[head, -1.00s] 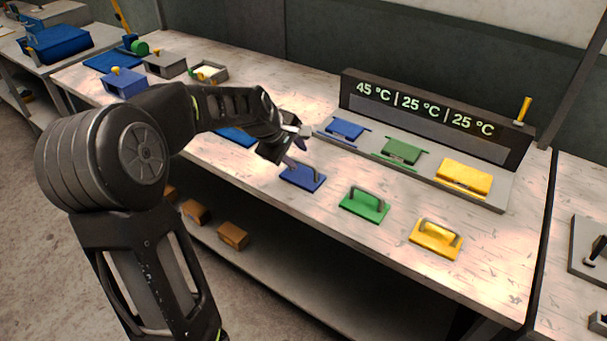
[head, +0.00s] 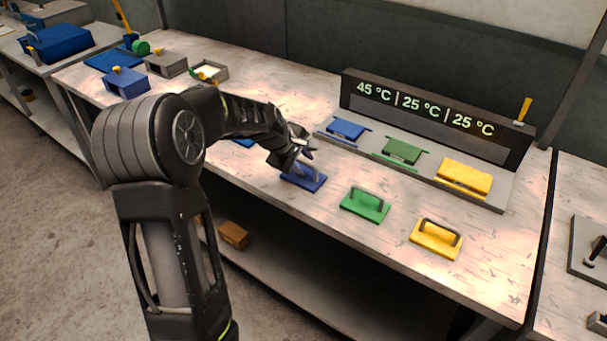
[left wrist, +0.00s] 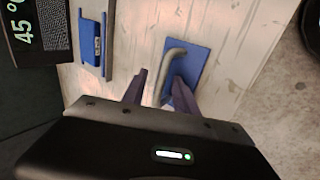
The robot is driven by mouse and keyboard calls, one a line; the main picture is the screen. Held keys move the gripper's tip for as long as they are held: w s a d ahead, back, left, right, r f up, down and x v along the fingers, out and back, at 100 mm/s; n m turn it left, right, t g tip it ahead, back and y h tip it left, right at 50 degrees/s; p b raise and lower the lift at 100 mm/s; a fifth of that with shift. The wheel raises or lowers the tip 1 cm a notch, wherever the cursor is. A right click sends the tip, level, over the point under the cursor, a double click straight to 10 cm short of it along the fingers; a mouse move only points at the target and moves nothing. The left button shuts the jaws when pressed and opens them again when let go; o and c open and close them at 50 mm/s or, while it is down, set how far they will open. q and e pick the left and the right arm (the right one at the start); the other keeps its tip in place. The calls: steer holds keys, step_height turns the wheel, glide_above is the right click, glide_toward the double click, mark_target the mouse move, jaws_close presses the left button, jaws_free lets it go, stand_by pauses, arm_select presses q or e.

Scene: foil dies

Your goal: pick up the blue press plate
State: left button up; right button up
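The blue press plate (head: 306,180) lies flat on the bench with its grey handle on top. It also shows in the left wrist view (left wrist: 196,62), where the handle (left wrist: 172,62) arches up beside and partly between the fingers. My left gripper (head: 308,155) is at the plate, just above it and partly covering its far left part. In the left wrist view the gripper's fingers (left wrist: 158,88) are apart, with the handle between them; I cannot tell whether they touch it. My right gripper is not in view.
A green press plate (head: 364,206) and a yellow press plate (head: 437,241) lie to the right. Behind stands the heating station (head: 420,122) with blue, green and yellow dies on its ledge. A yellow lever (head: 523,110) stands at its right end.

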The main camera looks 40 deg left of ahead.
arm_select(q)
steer(key=shift+c, duration=0.4)
jaws_close()
stand_by(1.2)
steer(key=shift+r, duration=0.1)
